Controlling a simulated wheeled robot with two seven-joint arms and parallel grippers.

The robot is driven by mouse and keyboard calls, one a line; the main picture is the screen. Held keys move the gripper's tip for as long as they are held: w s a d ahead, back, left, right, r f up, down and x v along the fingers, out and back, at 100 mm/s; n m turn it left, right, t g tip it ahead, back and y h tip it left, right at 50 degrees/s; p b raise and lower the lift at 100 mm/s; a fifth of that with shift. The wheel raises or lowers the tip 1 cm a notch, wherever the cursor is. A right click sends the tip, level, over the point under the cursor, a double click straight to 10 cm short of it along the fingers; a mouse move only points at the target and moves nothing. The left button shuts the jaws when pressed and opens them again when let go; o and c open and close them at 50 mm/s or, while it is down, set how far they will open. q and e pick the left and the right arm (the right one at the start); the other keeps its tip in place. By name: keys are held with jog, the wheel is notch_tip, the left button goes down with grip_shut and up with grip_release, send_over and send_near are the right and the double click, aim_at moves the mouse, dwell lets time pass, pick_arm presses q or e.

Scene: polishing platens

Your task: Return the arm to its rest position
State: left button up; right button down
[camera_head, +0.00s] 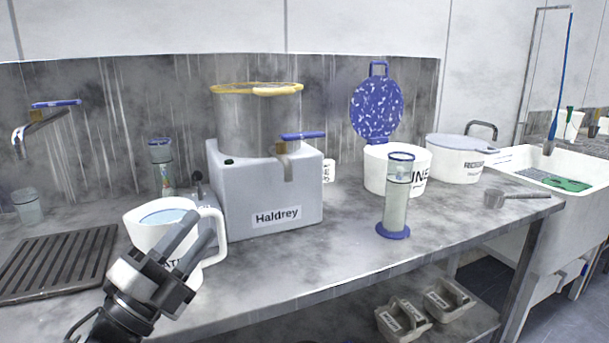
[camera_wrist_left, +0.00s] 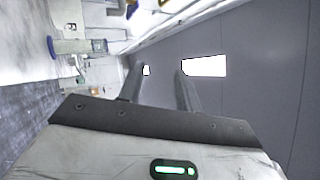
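My left gripper (camera_head: 203,229) is at the lower left of the head view, in front of the white jug (camera_head: 143,226) and overlapping it in the picture. Its two grey fingers are apart with nothing between them. In the left wrist view the fingers (camera_wrist_left: 160,85) also stand apart and empty, with a plain grey surface and bright patches beyond. The jug stands upright on the bench with bluish liquid in it; its front is partly hidden by my gripper. My right arm and gripper do not show.
The grey Haldrey machine (camera_head: 265,190) stands behind the jug. A clear cylinder with a blue base (camera_head: 393,232), white tubs (camera_head: 376,172) and a ladle (camera_head: 520,195) are on the bench (camera_head: 330,262). A dark drain grid (camera_head: 60,262) is left. A sink (camera_head: 560,190) is right.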

pick_arm(q)
jog(key=s+f+n+g+y, duration=0.1)
jog(key=s+f+n+y, duration=0.15)
jog(key=f+n, duration=0.35)
jog(key=s+f+n+g+y+p, duration=0.1)
jog(key=s+f+n+y, duration=0.1)
jog(key=f+n+y, duration=0.4)
jog(key=s+f+n+g+y, duration=0.15)
jog(key=f+n, duration=0.25)
jog(key=f, duration=0.4)
jog(key=s+d+f+n+g, duration=0.2)
jog(key=s+f+n+g, duration=0.3)
jog(key=s+f, duration=0.6)
jog(key=shift+s+f+n+p, duration=0.15)
jog(key=shift+s+n+p, duration=0.15)
jog(key=shift+s+n, duration=0.85)
jog(key=shift+d, duration=0.1)
